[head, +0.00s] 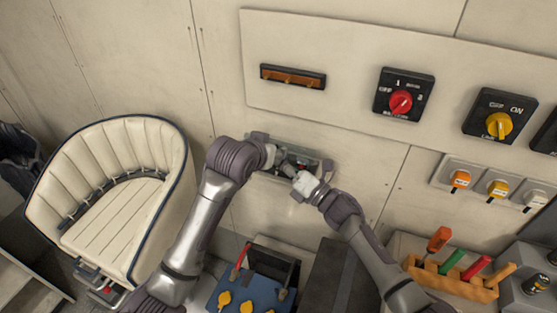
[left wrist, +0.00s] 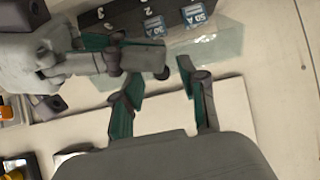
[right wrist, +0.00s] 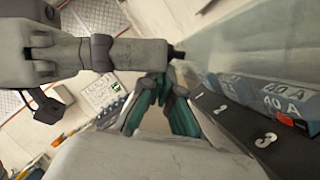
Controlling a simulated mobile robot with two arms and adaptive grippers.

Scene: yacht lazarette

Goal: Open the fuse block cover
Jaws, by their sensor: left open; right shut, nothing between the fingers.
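The fuse block (head: 318,167) is mounted on the wall below the upper panel, partly hidden behind both grippers. The right wrist view shows its black numbered strip (right wrist: 240,122) and blue fuses (right wrist: 283,98). A clear cover (right wrist: 235,58) shows as a translucent sheet beside the fuses; the left wrist view also shows a clear sheet (left wrist: 215,48) by the block. I cannot tell how far the cover is lifted. My left gripper (left wrist: 158,75) is open and empty close to the block. My right gripper (right wrist: 164,78) is shut and empty beside the block, close to the left gripper.
A red rotary switch (head: 401,101) and a yellow one (head: 498,124) sit on the panel, right of an orange-brown bar (head: 293,77). A cream seat (head: 115,205) stands at left. A blue box (head: 255,285) and a tool rack (head: 450,280) are below. The two grippers crowd each other.

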